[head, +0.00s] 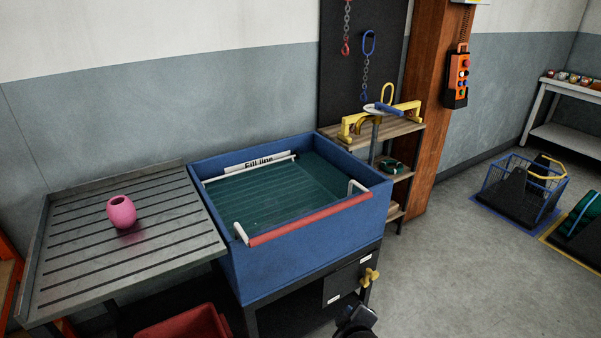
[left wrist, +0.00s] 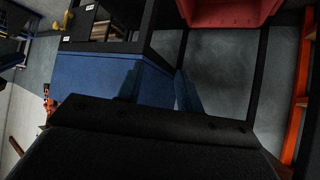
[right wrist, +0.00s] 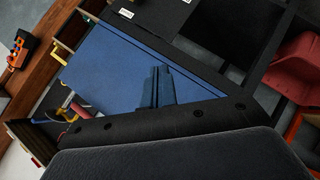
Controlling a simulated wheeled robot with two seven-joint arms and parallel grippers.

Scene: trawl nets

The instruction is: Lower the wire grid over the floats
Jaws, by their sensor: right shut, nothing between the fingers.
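A blue tank (head: 222,243) holds dark green water. Thin parallel wires of the grid (head: 262,203) show inside it, looking low and flat; I cannot tell exactly how deep they lie. A red bar (head: 310,219) with white bent ends runs along the tank's front rim. A pink float (head: 121,212) sits on the slatted draining board, outside the tank; no float is clear in the water. My right gripper (head: 356,314) is shut and empty, low before the tank's front; its fingers also show in the right wrist view (right wrist: 160,86). My left gripper (left wrist: 158,88) has its fingers apart, empty.
The grey draining board (head: 178,175) adjoins the tank's left side. A red bin (head: 185,327) stands below. A yellow valve handle (head: 370,276) sticks out under the tank front. A wooden shelf (head: 405,131) stands behind right. The floor at right is clear before the crates.

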